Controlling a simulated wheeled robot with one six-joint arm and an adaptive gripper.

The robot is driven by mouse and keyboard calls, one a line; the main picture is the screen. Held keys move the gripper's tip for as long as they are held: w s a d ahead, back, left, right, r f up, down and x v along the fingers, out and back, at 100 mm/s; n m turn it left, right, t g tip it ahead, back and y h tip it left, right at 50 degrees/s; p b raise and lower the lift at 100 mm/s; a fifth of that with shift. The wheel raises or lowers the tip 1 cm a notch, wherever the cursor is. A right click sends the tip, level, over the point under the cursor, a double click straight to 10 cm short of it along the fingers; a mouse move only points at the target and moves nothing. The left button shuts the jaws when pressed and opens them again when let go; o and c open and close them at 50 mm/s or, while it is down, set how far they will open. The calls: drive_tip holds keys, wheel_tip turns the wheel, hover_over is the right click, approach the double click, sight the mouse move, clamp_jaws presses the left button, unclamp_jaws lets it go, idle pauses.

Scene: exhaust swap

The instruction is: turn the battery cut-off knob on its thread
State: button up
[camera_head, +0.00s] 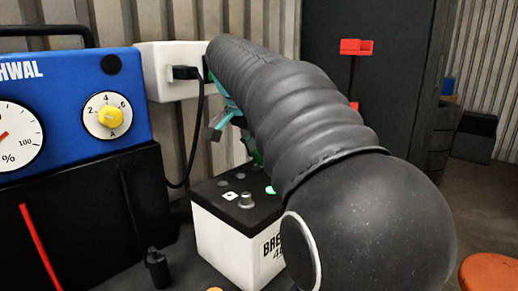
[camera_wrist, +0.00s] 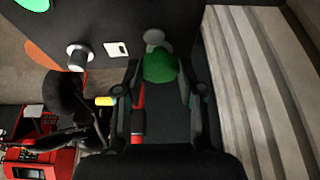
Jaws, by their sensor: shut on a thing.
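The green cut-off knob (camera_wrist: 160,66) sits between the two fingers of my gripper (camera_wrist: 160,78) in the wrist view, and the gripper is shut on it. The knob is close to a grey disc on the black top of the battery (camera_wrist: 60,30). In the head view the white-sided battery (camera_head: 220,232) stands below my arm. There my dark ribbed arm hides most of the gripper; a teal part (camera_head: 226,110) shows beside it. The knob's thread is hidden.
A metal post (camera_head: 245,199) and a white label stand out on the battery top. A blue charger (camera_head: 70,105) with a yellow dial is at the left. A black cable (camera_head: 196,140) hangs from a white box (camera_head: 160,55). An orange round top (camera_head: 488,272) is at lower right.

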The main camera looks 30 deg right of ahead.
drive_tip(key=m+g, duration=0.2)
drive_tip(key=m, duration=0.4)
drive_tip(key=shift+w, duration=0.15)
idle(0.4)
drive_tip(key=o, duration=1.1)
drive_tip(key=shift+v, duration=3.75)
drive_tip(key=shift+w, duration=0.1)
